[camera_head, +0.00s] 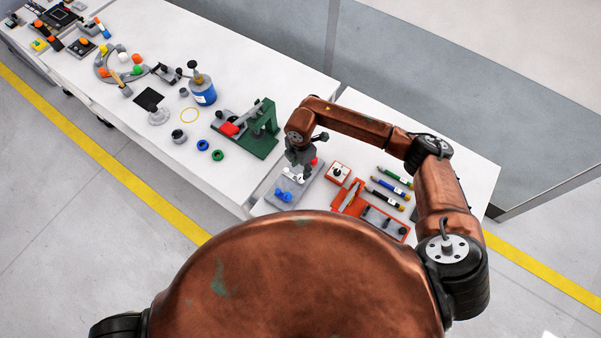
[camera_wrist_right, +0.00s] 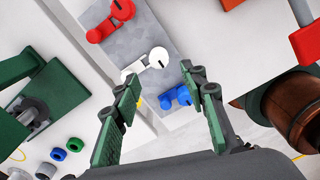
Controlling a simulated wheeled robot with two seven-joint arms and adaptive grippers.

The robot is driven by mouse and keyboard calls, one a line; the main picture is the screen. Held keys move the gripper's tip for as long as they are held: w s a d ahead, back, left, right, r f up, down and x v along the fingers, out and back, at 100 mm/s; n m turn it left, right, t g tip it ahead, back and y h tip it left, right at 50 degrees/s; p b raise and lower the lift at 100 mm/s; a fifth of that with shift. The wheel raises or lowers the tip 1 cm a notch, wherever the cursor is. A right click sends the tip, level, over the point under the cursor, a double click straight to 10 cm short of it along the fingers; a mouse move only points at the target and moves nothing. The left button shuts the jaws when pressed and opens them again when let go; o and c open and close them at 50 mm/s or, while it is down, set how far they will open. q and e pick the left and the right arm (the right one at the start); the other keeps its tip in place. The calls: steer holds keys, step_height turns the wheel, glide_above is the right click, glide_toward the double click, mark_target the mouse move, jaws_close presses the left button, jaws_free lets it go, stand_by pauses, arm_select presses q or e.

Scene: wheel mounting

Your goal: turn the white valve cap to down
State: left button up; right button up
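The white valve cap (camera_wrist_right: 158,58) sits on a grey plate (camera_wrist_right: 143,35) between a red cap (camera_wrist_right: 121,10) and a blue cap (camera_wrist_right: 182,97). In the right wrist view it has a round end and an arm pointing left and slightly down. My right gripper (camera_wrist_right: 158,76) is open, its fingers apart with nothing between the tips but the view of the plate and cap. In the head view the right gripper (camera_head: 299,160) hangs over the plate, just above the white cap (camera_head: 297,177), partly hiding it. My left gripper is in neither view.
A green and grey fixture (camera_head: 250,130) stands left of the plate. The table front edge is close to the plate.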

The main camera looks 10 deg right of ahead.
step_height(320, 180, up, 6)
steer(key=shift+f, duration=0.1)
steer(key=shift+f, duration=0.1)
stand_by(0.6)
